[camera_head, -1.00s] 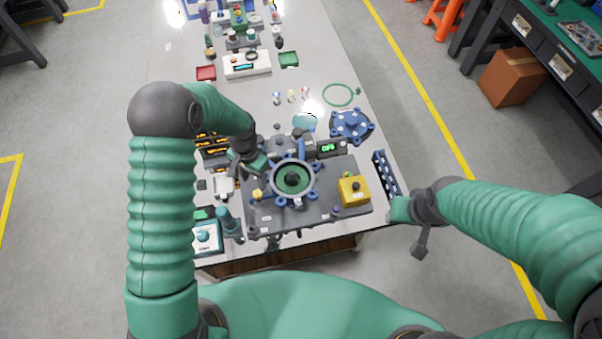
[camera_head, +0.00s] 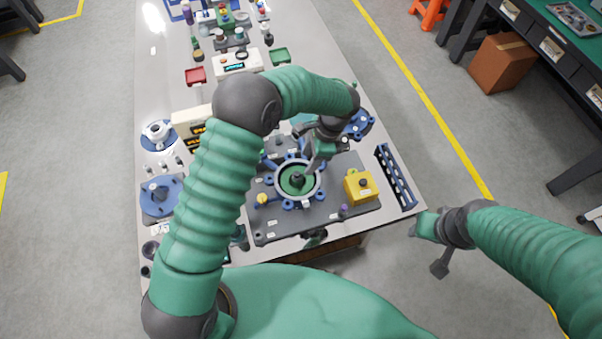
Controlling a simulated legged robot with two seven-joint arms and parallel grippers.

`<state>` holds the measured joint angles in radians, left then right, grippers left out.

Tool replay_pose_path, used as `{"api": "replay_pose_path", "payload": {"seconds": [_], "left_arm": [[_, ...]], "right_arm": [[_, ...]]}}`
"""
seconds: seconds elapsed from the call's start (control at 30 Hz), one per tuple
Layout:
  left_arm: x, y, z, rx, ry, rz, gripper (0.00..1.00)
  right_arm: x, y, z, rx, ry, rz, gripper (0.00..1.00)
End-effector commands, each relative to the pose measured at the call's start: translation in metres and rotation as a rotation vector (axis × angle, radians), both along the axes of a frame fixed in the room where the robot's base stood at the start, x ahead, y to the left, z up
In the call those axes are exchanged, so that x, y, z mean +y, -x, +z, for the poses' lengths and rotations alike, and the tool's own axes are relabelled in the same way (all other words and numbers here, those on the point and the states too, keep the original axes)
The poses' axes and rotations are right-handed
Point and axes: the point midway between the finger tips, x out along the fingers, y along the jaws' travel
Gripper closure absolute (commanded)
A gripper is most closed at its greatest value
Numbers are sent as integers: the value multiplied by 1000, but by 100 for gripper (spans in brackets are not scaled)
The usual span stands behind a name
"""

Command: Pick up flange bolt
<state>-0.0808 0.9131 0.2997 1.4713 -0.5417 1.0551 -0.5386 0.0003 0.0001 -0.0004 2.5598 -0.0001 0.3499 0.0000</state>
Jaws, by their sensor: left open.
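A round test fixture with a green centre and blue lugs (camera_head: 297,180) sits on a dark grey base plate (camera_head: 270,230). My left gripper (camera_head: 312,166) is over the upper right rim of the fixture and open; I cannot tell whether it touches anything. A narrow dark blue rack (camera_head: 396,177) with a row of small pieces lies at the right table edge. No single piece can be made out surely as the flange bolt. My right gripper (camera_head: 418,230) is off the right table edge, with its fingers too small to read.
A yellow box (camera_head: 361,186) stands on the plate's right side. A blue flange (camera_head: 359,124) is partly hidden behind my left arm. Another blue flange (camera_head: 161,196) lies at the left. A red tray (camera_head: 195,75) and a green tray (camera_head: 280,56) are farther back.

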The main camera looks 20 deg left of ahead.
Motion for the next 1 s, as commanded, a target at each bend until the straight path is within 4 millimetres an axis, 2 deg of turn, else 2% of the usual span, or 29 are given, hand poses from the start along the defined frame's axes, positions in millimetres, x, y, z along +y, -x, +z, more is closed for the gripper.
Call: {"api": "replay_pose_path", "payload": {"seconds": [0.17, 0.3, 0.4, 0.67, 1.0], "left_arm": [[8, 6, -16, 2, 2, 1, 50], [14, 17, -37, 6, 1, 1, 50], [17, 17, -54, 3, 0, 2, 50], [17, 16, -60, -1, 0, 1, 50], [19, 17, -60, 0, 1, 2, 95]], "right_arm": [[0, 0, 9, 0, 0, 1, 56], [0, 0, 24, 0, 0, 1, 56], [0, 0, 25, 0, 0, 1, 56], [0, 0, 24, 0, 0, 0, 56], [0, 0, 24, 0, 0, 1, 56]]}}
